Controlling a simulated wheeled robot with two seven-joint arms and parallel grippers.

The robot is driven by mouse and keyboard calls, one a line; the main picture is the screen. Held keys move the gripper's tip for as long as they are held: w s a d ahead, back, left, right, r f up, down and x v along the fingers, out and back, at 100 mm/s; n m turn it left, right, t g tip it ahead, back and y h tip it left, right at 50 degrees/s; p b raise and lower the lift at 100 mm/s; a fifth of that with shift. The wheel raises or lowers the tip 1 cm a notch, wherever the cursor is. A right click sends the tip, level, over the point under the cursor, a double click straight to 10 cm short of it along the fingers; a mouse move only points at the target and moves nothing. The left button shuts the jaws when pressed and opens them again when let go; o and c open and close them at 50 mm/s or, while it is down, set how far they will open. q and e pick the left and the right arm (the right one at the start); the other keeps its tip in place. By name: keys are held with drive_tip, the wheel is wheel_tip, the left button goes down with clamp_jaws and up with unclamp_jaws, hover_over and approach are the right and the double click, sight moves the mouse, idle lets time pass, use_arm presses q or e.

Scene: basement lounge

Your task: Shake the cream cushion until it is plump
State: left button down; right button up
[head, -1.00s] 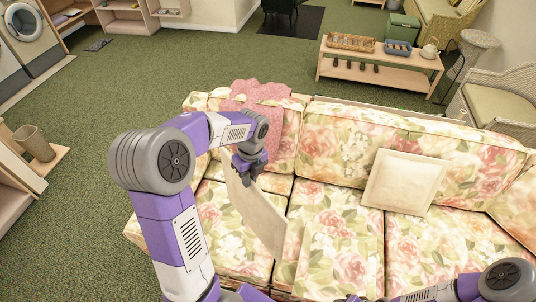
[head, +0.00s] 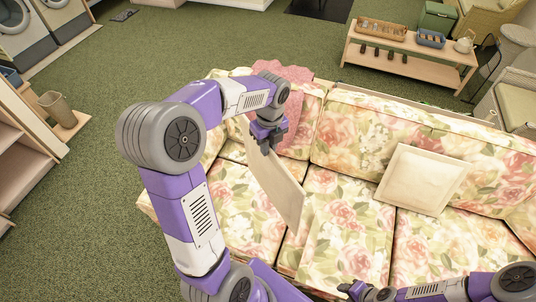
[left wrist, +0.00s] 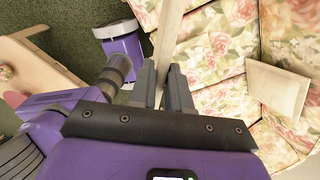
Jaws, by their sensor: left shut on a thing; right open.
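My left gripper (head: 267,140) is shut on the top edge of a flat cream cushion (head: 276,185). The cushion hangs tilted above the sofa seat, seen nearly edge-on; in the left wrist view its narrow edge (left wrist: 168,35) shows beyond the fingers (left wrist: 163,85). A second cream cushion (head: 423,180) leans on the sofa's backrest at right; it also shows in the left wrist view (left wrist: 278,88). My right gripper (head: 350,289) is low at the front of the sofa, open and empty, partly hard to make out.
The floral sofa (head: 345,215) fills the middle, with a pink throw (head: 297,130) over its back. A wooden bench (head: 405,68) with trays stands behind it. Green carpet (head: 80,220) is clear at left, beside a shelf (head: 25,145) and a bin (head: 57,108).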

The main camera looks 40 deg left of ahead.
sight(270, 177)
use_arm(q)
drive_tip(key=f, duration=0.3)
drive_tip(key=shift+s+d+f, duration=0.15)
drive_tip(key=shift+s+f, duration=0.05)
drive_tip(key=shift+s, duration=0.15)
drive_tip(key=shift+w+f, duration=0.2)
drive_tip(key=r, duration=0.4)
drive_tip(key=shift+w+a, duration=0.2)
drive_tip(key=shift+w, duration=0.1)
drive_tip(key=f, duration=0.5)
drive_tip(key=shift+s+d, duration=0.2)
drive_tip(key=shift+s, duration=0.2)
drive_tip(key=shift+w+a+r, duration=0.1)
drive_tip(key=shift+w+r, duration=0.05)
drive_tip(key=shift+w, duration=0.05)
